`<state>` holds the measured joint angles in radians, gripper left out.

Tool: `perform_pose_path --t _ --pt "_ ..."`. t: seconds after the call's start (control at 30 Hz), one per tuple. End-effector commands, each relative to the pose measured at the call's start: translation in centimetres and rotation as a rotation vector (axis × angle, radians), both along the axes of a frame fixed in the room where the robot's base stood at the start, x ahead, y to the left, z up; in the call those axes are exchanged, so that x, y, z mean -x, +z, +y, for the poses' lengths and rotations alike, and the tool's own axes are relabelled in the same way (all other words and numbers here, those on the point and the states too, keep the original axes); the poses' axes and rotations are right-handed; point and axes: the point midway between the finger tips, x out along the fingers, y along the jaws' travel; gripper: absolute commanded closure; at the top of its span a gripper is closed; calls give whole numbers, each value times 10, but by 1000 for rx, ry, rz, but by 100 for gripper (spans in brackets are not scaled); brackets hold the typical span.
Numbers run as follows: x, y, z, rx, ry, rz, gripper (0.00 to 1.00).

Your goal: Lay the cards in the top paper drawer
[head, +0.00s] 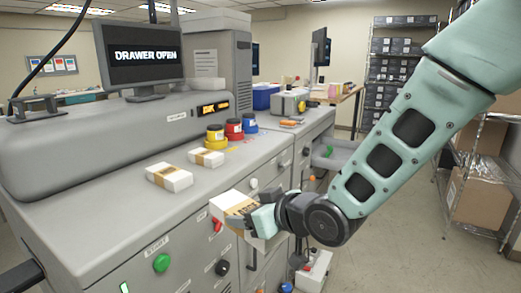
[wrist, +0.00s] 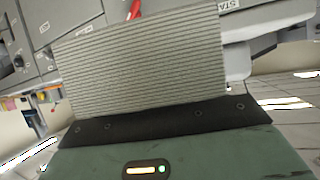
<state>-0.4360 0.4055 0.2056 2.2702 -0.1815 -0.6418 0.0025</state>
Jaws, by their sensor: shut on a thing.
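My gripper (head: 262,219) is shut on a white pack of cards with a brown band (head: 226,204). It holds the pack in front of the machine's front edge, over the aisle side. Part of the pack is hidden behind the fingers. A drawer (head: 338,153) stands pulled out at the far right end of the machine, beyond my gripper; I cannot tell for sure that it is the top paper drawer. In the wrist view a ridged grey block (wrist: 145,65) fills the middle, above the green gripper body (wrist: 190,150); I cannot tell whether it is card edges or a finger pad.
Two more banded white packs (head: 170,178) lie on the machine top near yellow, red and blue pots (head: 233,130). A monitor (head: 143,52) reads "DRAWER OPEN". Knobs and handles stick out of the machine front. Shelving with boxes (head: 470,200) stands right; floor is clear between.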

Motion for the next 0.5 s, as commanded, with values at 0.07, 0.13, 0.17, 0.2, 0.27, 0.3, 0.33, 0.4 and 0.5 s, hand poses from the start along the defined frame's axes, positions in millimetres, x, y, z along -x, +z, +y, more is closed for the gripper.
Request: perform_pose_path --t 0.07,0.13,0.17,0.2,0.27,0.3,0.33,0.4,0.5 --pt "-15 -26 -23 6 -68 7 66" --pt "-30 -50 -47 7 -141 7 66" --pt "-36 -61 -59 7 -174 7 66" --pt "-43 -76 -75 9 -220 8 66" --pt "-51 -97 -101 9 -286 8 66" --pt "-56 -111 -119 9 -330 7 66" --pt "-59 -120 -132 9 -363 6 66" --pt "-63 -143 -164 9 -439 6 66" --pt "-64 -173 -212 10 -543 7 66"
